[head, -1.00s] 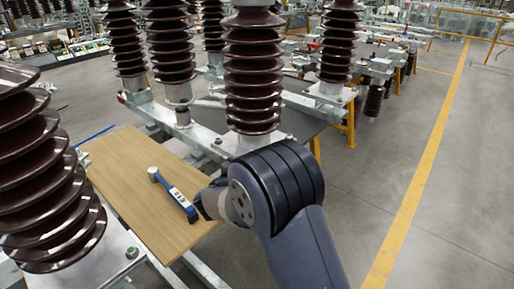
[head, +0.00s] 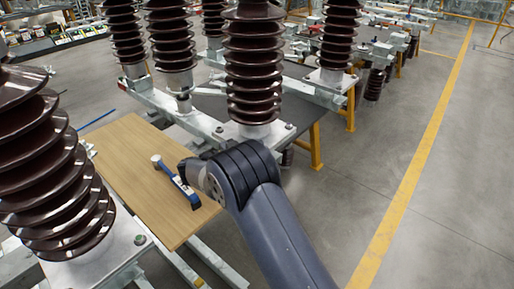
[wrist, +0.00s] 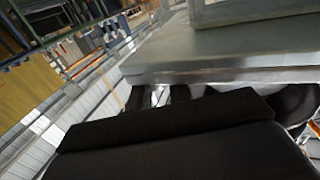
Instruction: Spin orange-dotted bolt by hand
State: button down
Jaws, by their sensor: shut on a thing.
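My gripper (wrist: 158,95) shows in the wrist view with its two dark fingers pointing up close under the edge of a grey metal plate (wrist: 230,50). It is shut, with a small bright metal piece between the fingers, apparently a bolt. No orange dot can be made out on it. In the head view my arm hides the fingers. A bolt with a greenish mark (head: 139,240) sits on the left base plate (head: 100,265). Other bolts (head: 219,130) sit on the middle base plate; no orange dot shows on them.
A blue-handled hammer-like tool (head: 180,188) lies on a wooden board (head: 125,150), beside my arm. Tall brown ribbed insulators (head: 50,180) stand on metal frames at left and behind. A dark table (head: 305,110) is behind my arm. Open floor (head: 340,205) lies to the right.

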jog(key=shift+r, duration=0.15)
jog(key=c, duration=1.3)
grip_release()
jog(key=shift+c, duration=0.2)
jog(key=v, duration=0.7)
jog(key=shift+a, duration=0.2)
jog(key=shift+s, duration=0.1)
